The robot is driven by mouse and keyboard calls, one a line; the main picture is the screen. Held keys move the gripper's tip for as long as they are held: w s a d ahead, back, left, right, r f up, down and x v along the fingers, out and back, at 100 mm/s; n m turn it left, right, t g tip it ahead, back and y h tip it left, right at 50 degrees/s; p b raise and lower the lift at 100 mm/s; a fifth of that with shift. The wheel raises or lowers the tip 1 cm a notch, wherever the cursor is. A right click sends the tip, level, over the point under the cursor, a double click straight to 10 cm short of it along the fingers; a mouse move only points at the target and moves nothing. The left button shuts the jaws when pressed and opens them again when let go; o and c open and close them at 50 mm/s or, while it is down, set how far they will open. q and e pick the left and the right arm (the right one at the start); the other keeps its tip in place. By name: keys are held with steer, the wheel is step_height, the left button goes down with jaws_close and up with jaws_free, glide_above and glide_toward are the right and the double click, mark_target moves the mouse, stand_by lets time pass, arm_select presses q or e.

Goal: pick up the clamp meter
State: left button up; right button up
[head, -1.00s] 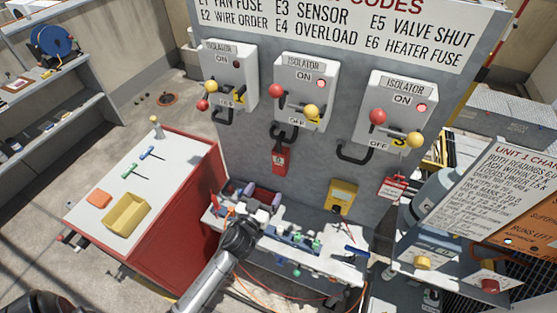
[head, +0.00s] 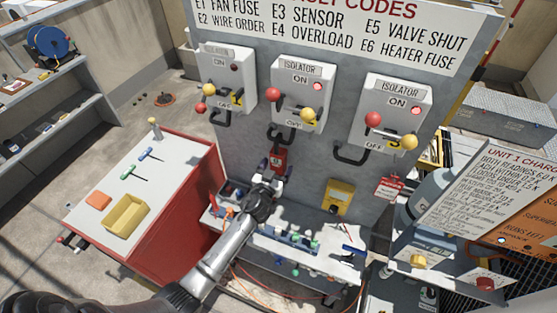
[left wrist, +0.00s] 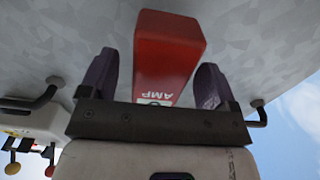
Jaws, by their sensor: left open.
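The clamp meter (head: 279,155) is a red body that hangs against the grey panel below the middle isolator. In the left wrist view its red case (left wrist: 168,50), marked AMP, stands between my two dark purple fingers. My left gripper (head: 273,168) is open, with one finger on each side of the meter. Gaps show between the fingers and the case, and the meter's lower part is hidden by the gripper. My right gripper is not in view.
Isolator boxes (head: 301,90) with ball-ended levers and black handles stick out above and beside the meter. A cluttered white shelf (head: 325,247) lies below. A yellow device (head: 338,197) is on the panel at right. A red-sided bench (head: 185,215) stands at left.

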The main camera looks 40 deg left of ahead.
arm_select(q)
steer(key=shift+x, duration=0.9)
steer(key=shift+c, duration=0.4)
steer(key=c, duration=1)
